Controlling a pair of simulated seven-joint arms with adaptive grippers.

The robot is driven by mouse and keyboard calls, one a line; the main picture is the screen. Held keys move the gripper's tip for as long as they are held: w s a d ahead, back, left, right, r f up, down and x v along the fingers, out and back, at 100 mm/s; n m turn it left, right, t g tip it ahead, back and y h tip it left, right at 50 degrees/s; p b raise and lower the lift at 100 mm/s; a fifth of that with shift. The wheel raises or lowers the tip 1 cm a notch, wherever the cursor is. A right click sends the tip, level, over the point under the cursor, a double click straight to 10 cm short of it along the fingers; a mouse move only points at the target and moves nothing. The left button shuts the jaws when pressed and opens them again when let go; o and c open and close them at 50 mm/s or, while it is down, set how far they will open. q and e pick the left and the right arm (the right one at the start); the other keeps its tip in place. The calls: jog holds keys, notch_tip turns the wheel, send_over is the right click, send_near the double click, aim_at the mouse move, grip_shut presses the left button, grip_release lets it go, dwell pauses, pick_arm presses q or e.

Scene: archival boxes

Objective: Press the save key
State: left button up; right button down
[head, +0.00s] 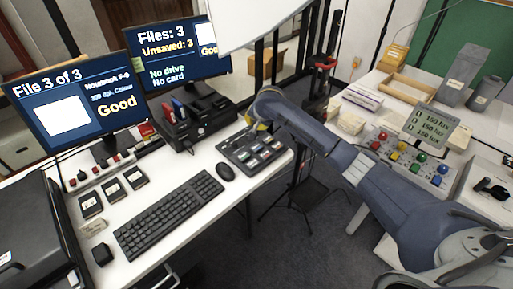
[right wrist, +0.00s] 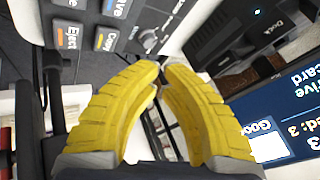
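The dark key pad (head: 236,160) lies on the white desk, with several labelled keys. In the right wrist view the save key (right wrist: 121,8) is cut by the top edge; it has a blue stripe and only the end of its label shows. The copy key (right wrist: 105,40) and eject key (right wrist: 70,37) sit beside it. My right gripper (head: 251,124) is over the far edge of the pad, its yellow tips partly hidden by the arm. In the wrist view its fingertips (right wrist: 162,68) are together with nothing between them, apart from the save key. My left gripper is not in view.
The right screen (head: 182,50) reads Files: 3, Unsaved: 3, No drive, No card. The left screen (head: 80,97) reads File 3 of 3, Good. A dock (head: 195,117) stands behind the pad; a mouse (head: 225,172) and keyboard (head: 170,214) lie left of it.

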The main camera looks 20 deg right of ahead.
aim_at(255, 144)
jog(key=shift+f, duration=4.4)
jog(key=shift+f, duration=0.95)
jog(key=shift+r, duration=0.9)
jog(key=shift+r, duration=0.1)
jog(key=shift+r, duration=2.45)
